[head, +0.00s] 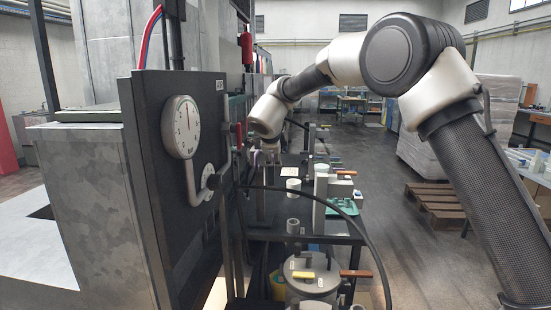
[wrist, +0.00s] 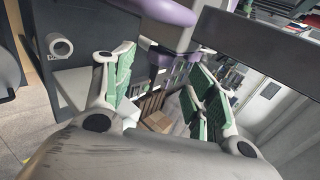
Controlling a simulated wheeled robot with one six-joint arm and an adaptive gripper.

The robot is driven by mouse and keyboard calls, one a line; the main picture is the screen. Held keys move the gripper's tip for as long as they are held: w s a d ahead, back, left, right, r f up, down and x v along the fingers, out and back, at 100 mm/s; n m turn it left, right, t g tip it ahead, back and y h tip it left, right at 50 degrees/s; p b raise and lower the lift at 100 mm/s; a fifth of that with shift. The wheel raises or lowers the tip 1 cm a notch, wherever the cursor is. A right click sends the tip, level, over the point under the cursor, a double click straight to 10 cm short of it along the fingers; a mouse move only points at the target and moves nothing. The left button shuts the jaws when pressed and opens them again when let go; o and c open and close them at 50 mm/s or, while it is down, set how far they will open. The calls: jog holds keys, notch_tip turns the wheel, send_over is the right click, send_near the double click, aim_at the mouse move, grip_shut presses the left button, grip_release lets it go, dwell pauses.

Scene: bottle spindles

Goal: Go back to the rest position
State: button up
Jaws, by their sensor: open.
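My gripper (wrist: 163,85) is open, with its two green-padded fingers spread wide in the wrist view. No object is clamped between the pads. A purple part (wrist: 165,12) with a grey block below it lies just beyond the fingers at the top of that view. I cannot tell whether a finger touches it. In the head view my arm arches from the right and reaches down to the left, beside the dark machine panel (head: 150,200). The gripper is small there and partly lost among the bench items.
A round dial (head: 181,127) sits on the panel. A dark bench (head: 340,232) holds a white cylinder (head: 320,195) and a green item (head: 343,205). A lidded metal pot (head: 312,280) stands in front. A wooden pallet (head: 440,205) lies right, with open floor nearby.

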jog(key=shift+s+r, duration=0.35)
jog(key=shift+s, duration=0.15)
